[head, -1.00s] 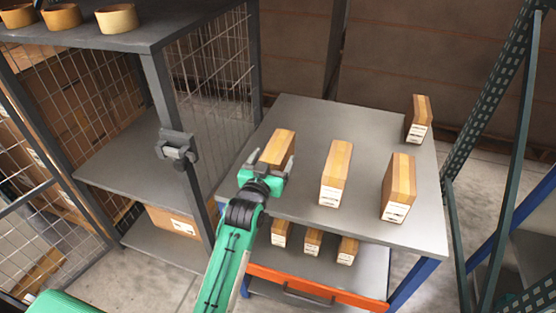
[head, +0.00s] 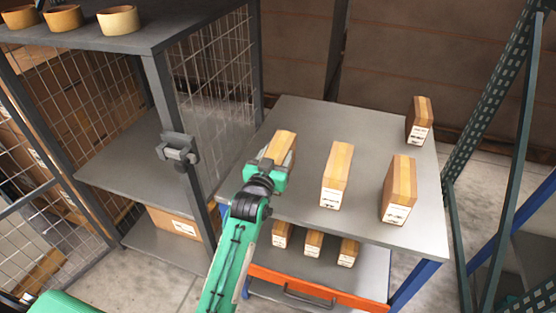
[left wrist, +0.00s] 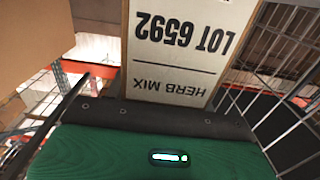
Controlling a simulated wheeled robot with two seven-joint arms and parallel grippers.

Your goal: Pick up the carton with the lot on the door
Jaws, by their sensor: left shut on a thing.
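My left gripper (head: 277,164) is shut on a tan carton (head: 284,145) at the left side of the grey table top (head: 310,112). In the left wrist view this carton's white label (left wrist: 185,48) shows upside down and reads "LOT 6592" and "HERB MIX". The carton appears to stand upright on the table; its base is hidden by the gripper. The cage door (head: 212,88) with a grey latch (head: 178,150) stands left of the table. No lot mark on the door is readable. My right gripper is not in view.
Similar cartons stand on the table: a middle one (head: 336,174), a right one (head: 398,190) and a far right one (head: 419,121). Several more (head: 313,242) sit on the shelf below. Round tan containers (head: 63,18) stand on the cage top. A dark green rack post (head: 490,110) rises at right.

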